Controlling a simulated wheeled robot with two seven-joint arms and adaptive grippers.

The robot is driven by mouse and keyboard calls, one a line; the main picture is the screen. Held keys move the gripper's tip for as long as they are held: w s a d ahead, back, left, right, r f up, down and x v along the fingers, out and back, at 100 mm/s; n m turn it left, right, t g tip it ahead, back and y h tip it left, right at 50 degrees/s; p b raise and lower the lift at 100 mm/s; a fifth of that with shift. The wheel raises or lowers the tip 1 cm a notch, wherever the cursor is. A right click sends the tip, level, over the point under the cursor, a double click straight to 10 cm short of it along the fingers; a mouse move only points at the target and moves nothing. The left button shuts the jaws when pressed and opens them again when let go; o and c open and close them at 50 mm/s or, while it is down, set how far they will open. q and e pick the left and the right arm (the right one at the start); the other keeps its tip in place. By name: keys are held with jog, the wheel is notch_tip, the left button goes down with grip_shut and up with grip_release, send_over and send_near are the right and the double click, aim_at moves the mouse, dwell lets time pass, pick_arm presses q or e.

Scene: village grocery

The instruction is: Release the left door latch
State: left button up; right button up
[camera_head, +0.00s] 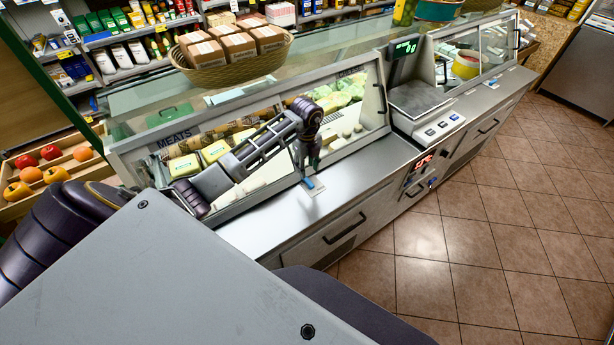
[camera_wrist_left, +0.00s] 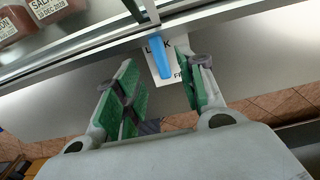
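The left door latch (camera_head: 310,183) is a small blue tab on the counter by the lower edge of the glass display front. In the left wrist view the blue latch (camera_wrist_left: 160,57) lies over a white label (camera_wrist_left: 178,72) with partly hidden lettering. My left gripper (camera_head: 306,176) points down at it. In the wrist view its two green-padded fingers are apart, one on each side of the latch. A gap shows between the latch and each pad, so I see no grip on it. The glass front (camera_head: 250,150) appears closed. My right gripper is not in view.
A wicker basket of brown packages (camera_head: 235,50) stands on top of the case. A scale (camera_head: 418,98) stands right of the glass. A steel ledge (camera_head: 260,222) runs along the front. Tiled floor (camera_head: 480,240) is clear at the right. Fruit crates (camera_head: 60,165) stand left.

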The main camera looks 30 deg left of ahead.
aim_at(307, 180)
pick_arm(q)
jog(key=shift+f+p, duration=0.45)
jog(key=shift+f, duration=2.7)
grip_shut()
